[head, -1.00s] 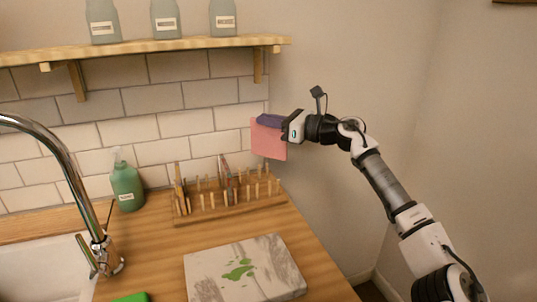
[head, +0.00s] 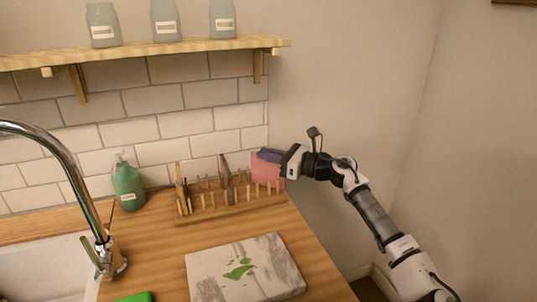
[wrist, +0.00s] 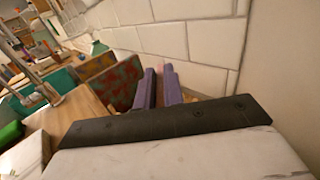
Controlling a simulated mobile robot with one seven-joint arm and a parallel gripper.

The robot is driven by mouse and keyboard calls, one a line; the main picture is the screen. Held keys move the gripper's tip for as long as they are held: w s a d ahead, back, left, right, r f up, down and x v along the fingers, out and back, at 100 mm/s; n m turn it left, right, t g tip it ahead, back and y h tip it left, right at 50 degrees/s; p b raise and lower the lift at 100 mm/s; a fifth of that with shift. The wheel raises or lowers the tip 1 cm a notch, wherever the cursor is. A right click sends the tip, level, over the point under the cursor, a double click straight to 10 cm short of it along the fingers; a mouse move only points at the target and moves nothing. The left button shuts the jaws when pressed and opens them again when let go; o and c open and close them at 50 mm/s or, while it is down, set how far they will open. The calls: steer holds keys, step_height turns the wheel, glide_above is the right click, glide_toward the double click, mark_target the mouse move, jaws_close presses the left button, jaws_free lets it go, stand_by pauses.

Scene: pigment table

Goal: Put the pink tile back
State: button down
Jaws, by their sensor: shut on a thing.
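The pink tile (head: 267,172) is upright at the right end of the wooden peg rack (head: 205,216) in the head view. Its lower edge is behind the front pegs, and I cannot tell whether it rests on the rack's base. My gripper (head: 270,155) has purple fingers and is shut on the tile's upper part, coming from the right. In the wrist view the two purple fingers (wrist: 159,88) stand close together, with a thin pink strip of the tile (wrist: 160,84) between them.
Other thin tiles stand in the rack's left and middle; the wrist view shows a red-green one (wrist: 113,82). A green bottle (head: 128,184) stands left of the rack. A marble slab (head: 215,284) lies in front. The wall is close behind the rack.

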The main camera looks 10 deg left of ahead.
steer(key=c, duration=1.5)
jaws_free()
steer(key=s+d+b, duration=0.2)
steer(key=d+b, duration=0.1)
steer(key=d, duration=0.8)
steer(key=shift+s+d, duration=0.15)
steer(key=shift+d, duration=0.25)
